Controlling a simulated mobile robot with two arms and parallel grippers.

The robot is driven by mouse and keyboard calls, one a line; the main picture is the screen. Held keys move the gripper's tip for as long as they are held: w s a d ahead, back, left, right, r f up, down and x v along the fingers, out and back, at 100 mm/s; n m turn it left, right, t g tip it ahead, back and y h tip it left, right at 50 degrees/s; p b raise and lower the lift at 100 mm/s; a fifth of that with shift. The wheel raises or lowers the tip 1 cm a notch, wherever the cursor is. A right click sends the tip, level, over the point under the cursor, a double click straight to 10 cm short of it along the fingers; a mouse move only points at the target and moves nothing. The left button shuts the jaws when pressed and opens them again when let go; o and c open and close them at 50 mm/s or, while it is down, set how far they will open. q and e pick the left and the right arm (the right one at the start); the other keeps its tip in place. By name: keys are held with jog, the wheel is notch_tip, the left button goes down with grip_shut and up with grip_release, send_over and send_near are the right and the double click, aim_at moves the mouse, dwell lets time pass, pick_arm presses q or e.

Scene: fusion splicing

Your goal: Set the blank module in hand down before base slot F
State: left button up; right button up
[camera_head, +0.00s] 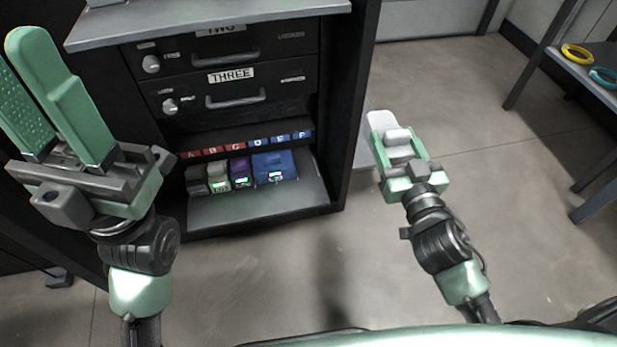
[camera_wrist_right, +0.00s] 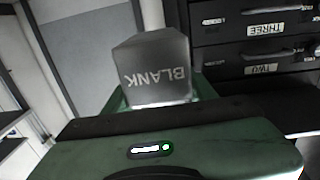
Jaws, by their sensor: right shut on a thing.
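The blank module shows in the right wrist view as a dark grey block marked BLANK (camera_wrist_right: 155,65), its lettering upside down. My right gripper (camera_head: 395,150) is shut on it, and in the head view the module (camera_head: 398,136) looks pale. The gripper is in open air to the right of the black cabinet, away from the base slots. The slot F label (camera_head: 302,134) is the rightmost blue tag in the row on the bottom bay. The shelf (camera_head: 311,181) below it looks bare. My left gripper (camera_head: 14,55) is open and empty at the far left.
Several modules stand left of slot F: a dark grey one (camera_head: 196,180), a light grey one (camera_head: 218,176), a purple one (camera_head: 240,172) and a wide blue one (camera_head: 273,167). Drawer THREE (camera_head: 232,92) is closed above. The cabinet's right side wall (camera_head: 352,110) stands between the bay and my right gripper.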

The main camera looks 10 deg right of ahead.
jog(key=s+a+r, duration=0.2)
jog(key=s+a, duration=0.2)
jog(key=a, duration=0.1)
jog(key=shift+a+r, duration=0.15)
jog(key=shift+a, duration=0.05)
jog(key=shift+s, duration=0.1)
